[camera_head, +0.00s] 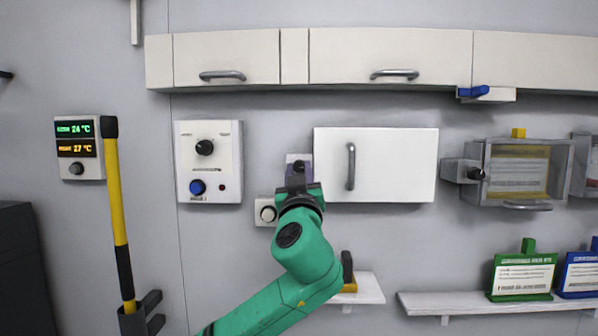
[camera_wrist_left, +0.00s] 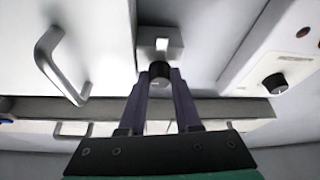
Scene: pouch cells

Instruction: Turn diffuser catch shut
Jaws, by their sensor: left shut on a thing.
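My left gripper (camera_head: 298,178) is raised to the wall just left of a white box with a grey upright handle (camera_head: 351,166). In the left wrist view my left gripper (camera_wrist_left: 160,88) has its two dark fingers on either side of a round black catch knob (camera_wrist_left: 158,71) and is shut on it. The knob sits on a small light mounting plate (camera_wrist_left: 170,38) beside the white box (camera_wrist_left: 98,35). In the head view the gripper covers most of the knob. My right gripper is in neither view.
A control panel (camera_head: 209,135) with a black and a blue knob is left of my arm. A small round-knobbed unit (camera_head: 265,212) is close below the gripper. White cabinets (camera_head: 390,57) hang above. A clear-fronted case (camera_head: 483,190) and a shelf (camera_head: 440,302) are right.

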